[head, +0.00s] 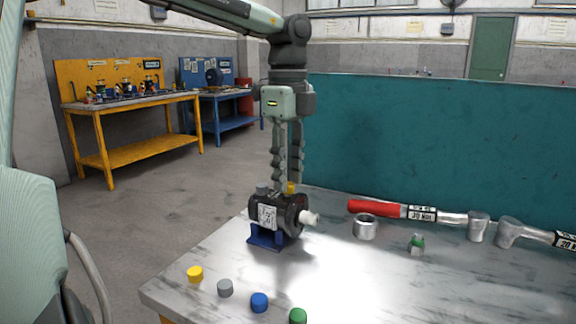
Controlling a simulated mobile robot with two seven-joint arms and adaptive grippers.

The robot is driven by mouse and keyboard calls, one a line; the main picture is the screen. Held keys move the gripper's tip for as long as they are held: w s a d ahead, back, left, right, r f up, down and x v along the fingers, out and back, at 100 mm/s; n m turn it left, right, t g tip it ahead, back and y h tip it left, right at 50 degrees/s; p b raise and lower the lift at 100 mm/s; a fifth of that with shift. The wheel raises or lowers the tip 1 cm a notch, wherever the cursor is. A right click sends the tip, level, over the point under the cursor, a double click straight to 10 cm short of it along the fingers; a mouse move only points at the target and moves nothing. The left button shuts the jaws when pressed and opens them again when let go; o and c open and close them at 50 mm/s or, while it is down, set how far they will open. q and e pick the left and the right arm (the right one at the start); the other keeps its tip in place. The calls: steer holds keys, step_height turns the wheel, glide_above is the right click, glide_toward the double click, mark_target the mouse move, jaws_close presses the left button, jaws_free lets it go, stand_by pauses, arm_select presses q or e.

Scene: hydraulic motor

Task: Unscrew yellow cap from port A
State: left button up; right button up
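The black hydraulic motor (267,214) sits on a blue stand near the left side of the grey table. Its pale shaft (311,218) points right. A small yellow cap (291,188) is on top of the motor, just below the tip of the right-hand finger. A grey cap (262,190) is on top beside it to the left. My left gripper (287,182) points straight down over the motor, with a gap between its fingers and nothing held. I cannot tell whether a fingertip touches the yellow cap. My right gripper is out of view.
Loose yellow (195,274), grey (225,288), blue (259,302) and green (298,316) caps lie along the table's front left. A metal ring (366,227), a small green-and-metal part (417,244) and red-handled wrench (400,210) lie right. A teal panel (420,140) stands behind.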

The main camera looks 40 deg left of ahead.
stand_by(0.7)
arm_select(q)
steer(key=shift+c, duration=0.6)
jaws_close()
steer(key=shift+f+n+b, duration=0.15)
steer(key=shift+n+b, duration=0.45)
steer(key=shift+b, duration=0.1)
steer(key=shift+n+b, duration=0.3)
steer(key=shift+n, duration=1.1)
steer(key=shift+r+n, duration=0.2)
steer(key=shift+n, duration=0.6)
